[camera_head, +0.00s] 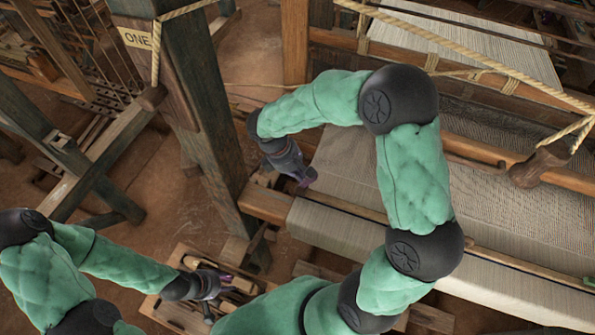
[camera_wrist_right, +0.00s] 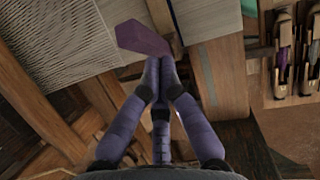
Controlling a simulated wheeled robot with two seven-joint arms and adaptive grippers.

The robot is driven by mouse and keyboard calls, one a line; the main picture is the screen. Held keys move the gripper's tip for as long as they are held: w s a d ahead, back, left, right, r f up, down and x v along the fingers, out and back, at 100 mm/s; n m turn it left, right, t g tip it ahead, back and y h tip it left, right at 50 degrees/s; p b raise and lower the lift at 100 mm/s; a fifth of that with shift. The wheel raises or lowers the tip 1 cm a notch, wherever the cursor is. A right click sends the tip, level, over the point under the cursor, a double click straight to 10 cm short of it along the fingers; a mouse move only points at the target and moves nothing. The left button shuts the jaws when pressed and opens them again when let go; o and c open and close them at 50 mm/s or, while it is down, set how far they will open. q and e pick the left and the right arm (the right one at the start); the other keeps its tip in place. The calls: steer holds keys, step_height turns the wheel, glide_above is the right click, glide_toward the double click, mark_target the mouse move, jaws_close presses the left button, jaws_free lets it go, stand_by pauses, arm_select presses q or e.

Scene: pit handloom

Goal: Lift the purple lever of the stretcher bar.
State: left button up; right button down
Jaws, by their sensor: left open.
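The stretcher bar (camera_head: 345,206) is a long dark strip lying across the pale cloth. The purple lever (camera_wrist_right: 143,39) is a flat piece just past my right fingertips in the right wrist view. Its near end meets or overlaps the tips; whether they grip it is unclear. My right gripper (camera_head: 300,176) reaches down at the left edge of the cloth, and a small purple patch shows at its tips. Its fingers (camera_wrist_right: 161,72) converge with a small gap. My left gripper (camera_head: 226,284) is open over a wooden tray at the bottom, away from the bar.
A thick loom post (camera_head: 200,120) stands just left of my right gripper. The wooden tray (camera_head: 178,318) holds tools. A wooden beam (camera_head: 268,204) meets the cloth's left edge. Ropes (camera_head: 480,88) and a wooden handle (camera_head: 537,168) hang at the right.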

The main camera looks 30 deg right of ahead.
steer(key=shift+s+d+t+y+b, duration=0.3)
steer(key=shift+s+t+y+b, duration=0.1)
steer(key=shift+t+b, duration=0.15)
steer(key=shift+s+d, duration=0.25)
steer(key=shift+s, duration=0.1)
steer(key=shift+w+a, duration=0.1)
steer(key=shift+w, duration=0.05)
steer(key=shift+w+a, duration=0.4)
steer(key=shift+w, duration=0.1)
steer(key=p+v, duration=0.6)
steer(key=v, duration=0.3)
steer(key=shift+w+a+r+p, duration=0.25)
steer(key=shift+w+a+p, duration=0.05)
steer(key=shift+w+a, duration=0.15)
